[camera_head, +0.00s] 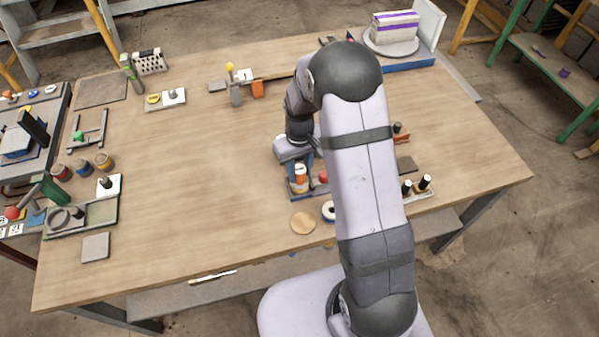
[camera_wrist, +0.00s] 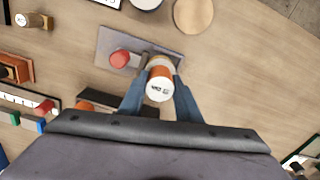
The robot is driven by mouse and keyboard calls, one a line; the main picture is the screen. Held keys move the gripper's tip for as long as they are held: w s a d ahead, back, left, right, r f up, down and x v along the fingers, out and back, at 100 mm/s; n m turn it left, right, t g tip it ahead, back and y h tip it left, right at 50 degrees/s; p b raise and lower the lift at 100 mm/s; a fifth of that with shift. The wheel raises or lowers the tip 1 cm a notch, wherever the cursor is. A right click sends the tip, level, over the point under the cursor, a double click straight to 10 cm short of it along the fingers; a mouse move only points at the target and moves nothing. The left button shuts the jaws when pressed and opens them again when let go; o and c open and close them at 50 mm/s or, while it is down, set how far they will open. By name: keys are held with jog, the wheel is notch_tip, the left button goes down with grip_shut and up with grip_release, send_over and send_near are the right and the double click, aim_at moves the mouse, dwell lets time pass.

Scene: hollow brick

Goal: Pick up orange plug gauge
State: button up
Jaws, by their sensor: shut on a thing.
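The orange plug gauge shows in the wrist view (camera_wrist: 160,83) as an orange body with a white, marked top face. It also shows in the head view (camera_head: 300,173), below my wrist. My gripper (camera_wrist: 160,88) has its two blue fingers closed on either side of the gauge, and it is shut on it. A grey plate (camera_wrist: 108,42) lies beneath and beyond the gauge, with a red knob (camera_wrist: 119,59) on it to the left. A pale ring shows at the gauge's far side. I cannot tell whether the gauge still touches the plate.
A round wooden disc (camera_head: 303,223) and a white ring-shaped part (camera_head: 328,211) lie nearby toward the table's front edge. The middle-left of the wooden table (camera_head: 190,170) is clear.

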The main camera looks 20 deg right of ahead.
notch_tip(320, 180, up, 9)
jog(key=shift+r+b, duration=0.15)
jog(key=shift+b, duration=1.1)
